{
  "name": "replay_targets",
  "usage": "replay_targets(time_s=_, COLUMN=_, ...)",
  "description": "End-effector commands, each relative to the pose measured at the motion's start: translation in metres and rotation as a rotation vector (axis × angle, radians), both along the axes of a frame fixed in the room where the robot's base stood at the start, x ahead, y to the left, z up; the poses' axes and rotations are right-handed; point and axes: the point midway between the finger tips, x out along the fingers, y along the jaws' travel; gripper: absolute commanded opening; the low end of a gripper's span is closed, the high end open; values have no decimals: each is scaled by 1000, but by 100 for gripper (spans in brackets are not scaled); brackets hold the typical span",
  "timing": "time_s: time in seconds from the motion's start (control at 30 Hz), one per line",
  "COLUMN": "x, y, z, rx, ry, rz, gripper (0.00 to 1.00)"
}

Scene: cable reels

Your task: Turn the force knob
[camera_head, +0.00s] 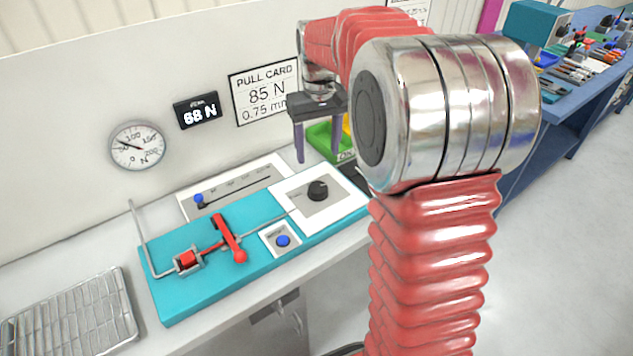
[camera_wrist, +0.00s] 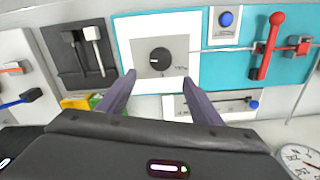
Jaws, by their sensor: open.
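The force knob (camera_head: 318,190) is a round black knob on a white plate at the right end of the teal fixture (camera_head: 171,302). In the wrist view the knob (camera_wrist: 159,61) has a pale pointer mark toward its left and sits beyond my fingertips, roughly midway between them. My gripper (camera_head: 318,156) is open and empty, fingers pointing down above the bench, behind and above the knob and apart from it. The pull card (camera_head: 264,92) reads 85 N and 0.75 mm, its end partly hidden by my arm. The digital display (camera_head: 197,111) appears to read 68 N.
A red lever (camera_head: 229,238) and a blue button (camera_head: 282,241) are on the fixture. A slider panel (camera_head: 240,187) lies behind it. A dial gauge (camera_head: 137,147) hangs on the wall. A wire tray (camera_head: 72,315) is at left. Green and yellow bins (camera_wrist: 76,102) stand near the knob.

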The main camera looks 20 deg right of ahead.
Motion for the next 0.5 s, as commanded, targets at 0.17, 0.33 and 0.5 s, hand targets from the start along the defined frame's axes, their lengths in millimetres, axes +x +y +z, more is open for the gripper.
replay_targets(time_s=0.17, x=2, y=0, z=21, rx=1, ry=8, rz=40, gripper=59)
replay_targets(time_s=0.33, x=-1, y=1, z=20, rx=3, ry=17, rz=56, gripper=59)
replay_targets(time_s=0.5, x=-1, y=1, z=20, rx=3, ry=17, rz=55, gripper=59)
